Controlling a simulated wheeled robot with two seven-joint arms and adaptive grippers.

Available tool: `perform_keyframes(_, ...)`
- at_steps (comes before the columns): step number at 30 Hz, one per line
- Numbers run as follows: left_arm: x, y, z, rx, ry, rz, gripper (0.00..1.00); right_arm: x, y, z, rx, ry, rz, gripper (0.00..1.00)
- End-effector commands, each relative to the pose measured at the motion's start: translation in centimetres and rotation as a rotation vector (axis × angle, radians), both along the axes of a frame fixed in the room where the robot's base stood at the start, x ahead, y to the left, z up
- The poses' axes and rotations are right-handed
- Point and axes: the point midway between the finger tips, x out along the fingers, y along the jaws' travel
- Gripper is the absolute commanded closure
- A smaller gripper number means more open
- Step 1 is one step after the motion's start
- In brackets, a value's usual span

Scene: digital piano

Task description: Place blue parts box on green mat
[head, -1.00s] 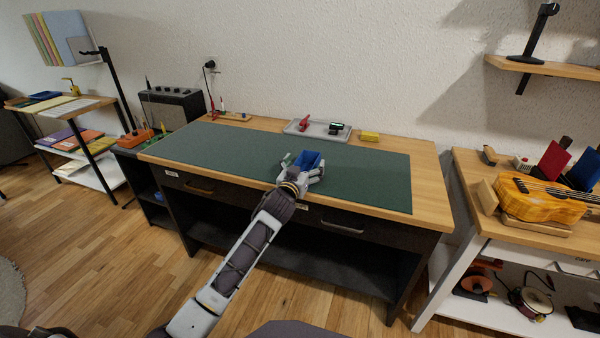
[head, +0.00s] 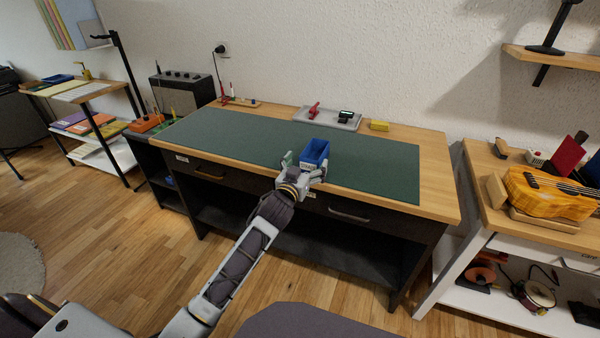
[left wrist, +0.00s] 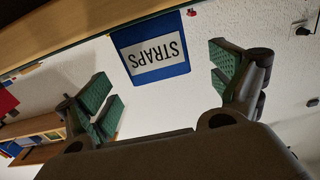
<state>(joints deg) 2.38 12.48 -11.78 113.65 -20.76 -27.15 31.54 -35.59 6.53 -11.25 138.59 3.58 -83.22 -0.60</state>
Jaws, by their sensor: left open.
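The blue parts box (head: 314,151) sits upright on the green mat (head: 375,170), near the mat's front edge. In the left wrist view the box (left wrist: 150,38) shows its white label reading STRAPS, upside down in the picture. My left gripper (head: 304,164) is open at the front of the box. In the left wrist view the green-padded fingers of my left gripper (left wrist: 162,84) are spread wide with nothing between their tips, and the box lies beyond them. The box's underside is hidden. My right gripper is not in view.
A grey tray (head: 327,121) with red and dark items and a yellow block (head: 379,126) stand at the desk's back. A black amplifier (head: 183,92) is at the left. A ukulele (head: 548,194) lies on the right-hand table. The mat's left and right parts are clear.

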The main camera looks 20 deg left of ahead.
Motion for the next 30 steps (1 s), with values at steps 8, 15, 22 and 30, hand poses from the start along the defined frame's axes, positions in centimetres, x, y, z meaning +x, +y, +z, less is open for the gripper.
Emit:
perform_keyframes(8, -2.2, 0.1, 0.1, 0.000, 0.000, 0.001, 0.07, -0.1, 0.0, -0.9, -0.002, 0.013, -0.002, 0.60)
perform_keyframes(15, -4.0, 0.1, 0.0, 0.000, 0.001, 0.000, 0.07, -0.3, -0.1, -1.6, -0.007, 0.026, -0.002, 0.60)
perform_keyframes(22, -5.1, 0.2, 0.0, 0.000, 0.000, 0.000, 0.07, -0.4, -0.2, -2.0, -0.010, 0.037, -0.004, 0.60)
perform_keyframes(30, -5.4, 0.2, 0.0, 0.000, -0.001, 0.001, 0.07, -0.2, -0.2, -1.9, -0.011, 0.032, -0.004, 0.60)
